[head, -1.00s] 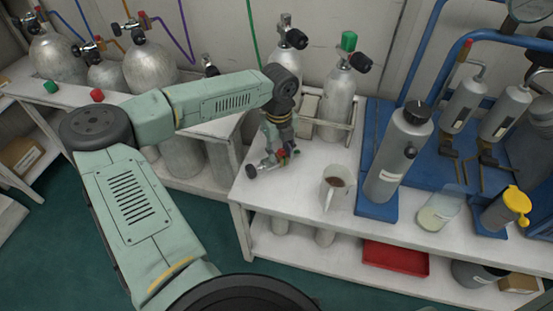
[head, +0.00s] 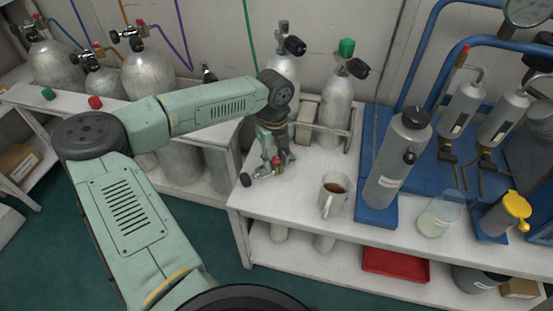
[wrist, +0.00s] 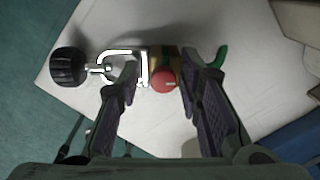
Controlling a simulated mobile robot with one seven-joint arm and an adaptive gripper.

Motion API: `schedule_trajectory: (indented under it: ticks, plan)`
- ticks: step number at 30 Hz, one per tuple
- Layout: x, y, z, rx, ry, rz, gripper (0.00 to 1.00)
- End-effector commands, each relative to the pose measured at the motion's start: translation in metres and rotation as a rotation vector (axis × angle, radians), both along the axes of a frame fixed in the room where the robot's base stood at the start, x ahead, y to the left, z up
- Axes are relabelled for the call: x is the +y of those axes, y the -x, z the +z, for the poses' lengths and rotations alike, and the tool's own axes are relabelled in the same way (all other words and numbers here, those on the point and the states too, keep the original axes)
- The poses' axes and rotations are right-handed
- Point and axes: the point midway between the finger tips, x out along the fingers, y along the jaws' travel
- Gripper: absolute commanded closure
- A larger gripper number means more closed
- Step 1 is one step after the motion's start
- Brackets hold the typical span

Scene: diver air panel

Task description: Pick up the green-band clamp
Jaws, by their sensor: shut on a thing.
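The clamp (wrist: 126,63) has a silver yoke frame, a black ribbed knob (wrist: 68,67) on its left, a brass-coloured body and a red round cap (wrist: 163,80). A green part (wrist: 219,58) shows by the right fingertip. My gripper (wrist: 162,72) is shut on the clamp, one finger on each side of its body. In the head view the clamp's black knob (head: 246,180) sticks out left of my gripper (head: 274,160) at the white bench's left end. My fingers hide part of the clamp. I cannot tell whether it touches the bench.
A mug of brown liquid (head: 333,195) stands right of my gripper. Gas cylinders (head: 338,105) stand in a rack behind it. A large grey cylinder (head: 396,165) on a blue base and a beaker (head: 438,216) are further right. The bench's left edge is close.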

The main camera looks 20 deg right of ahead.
Motion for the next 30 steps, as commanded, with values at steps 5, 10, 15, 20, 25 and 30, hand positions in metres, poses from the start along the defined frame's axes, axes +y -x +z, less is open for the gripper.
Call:
schedule_trajectory:
  ticks: [5, 10, 15, 20, 25, 30]
  plan:
    - [0.001, 0.0, 0.018, -0.001, -0.005, 0.0, 1.0]
    - [0.022, 0.015, 0.027, -0.001, -0.003, 0.001, 1.0]
    - [0.055, 0.041, 0.031, -0.003, -0.003, 0.0, 1.0]
    - [0.087, 0.066, 0.035, -0.004, -0.003, 0.0, 1.0]
    - [0.111, 0.085, 0.039, -0.004, -0.001, -0.001, 1.0]
    - [0.123, 0.095, 0.041, -0.004, 0.0, -0.002, 1.0]
